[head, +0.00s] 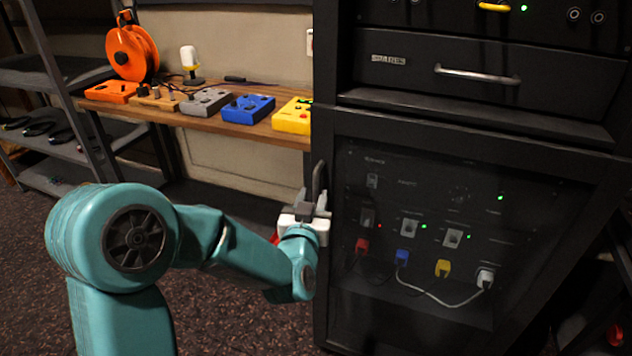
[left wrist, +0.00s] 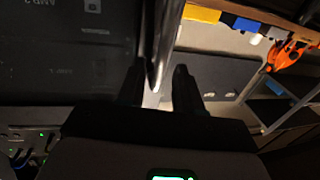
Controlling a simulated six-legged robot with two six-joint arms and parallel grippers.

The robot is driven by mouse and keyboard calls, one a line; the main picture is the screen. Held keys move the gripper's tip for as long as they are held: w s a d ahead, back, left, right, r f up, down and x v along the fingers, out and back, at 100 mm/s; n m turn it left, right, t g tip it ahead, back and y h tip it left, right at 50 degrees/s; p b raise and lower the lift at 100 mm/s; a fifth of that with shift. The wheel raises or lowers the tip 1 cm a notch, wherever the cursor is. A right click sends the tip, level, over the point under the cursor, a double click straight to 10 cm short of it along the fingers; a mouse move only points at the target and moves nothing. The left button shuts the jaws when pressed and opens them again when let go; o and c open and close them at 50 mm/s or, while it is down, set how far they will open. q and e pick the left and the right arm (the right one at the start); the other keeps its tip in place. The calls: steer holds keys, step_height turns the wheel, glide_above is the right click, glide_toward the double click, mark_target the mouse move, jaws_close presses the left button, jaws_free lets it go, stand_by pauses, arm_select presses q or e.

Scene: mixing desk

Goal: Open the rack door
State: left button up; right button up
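The rack door (head: 455,225) is a dark see-through panel in a black frame on the lower part of the rack, and it looks shut. Its upright handle (head: 319,180) is on the door's left edge. My left gripper (head: 312,203) is at the lower part of this handle. In the left wrist view the handle (left wrist: 163,45) is a metal bar running down between the two fingers of my left gripper (left wrist: 158,88). The fingers stand apart, with a gap showing beside the bar on the right. Whether either finger touches it is unclear. My right gripper is not in view.
A drawer (head: 440,75) with a metal handle is above the door. Plugs, cables and small lights show behind the panel. At left a wooden shelf (head: 225,122) holds several coloured pedal boxes and an orange reel (head: 132,50). Carpet floor (head: 235,325) is clear left of the rack.

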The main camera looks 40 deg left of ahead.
mark_target(316, 190)
arm_select(q)
steer(key=x, duration=0.4)
steer(key=shift+r, duration=0.1)
jaws_close()
steer(key=shift+s+d, duration=0.1)
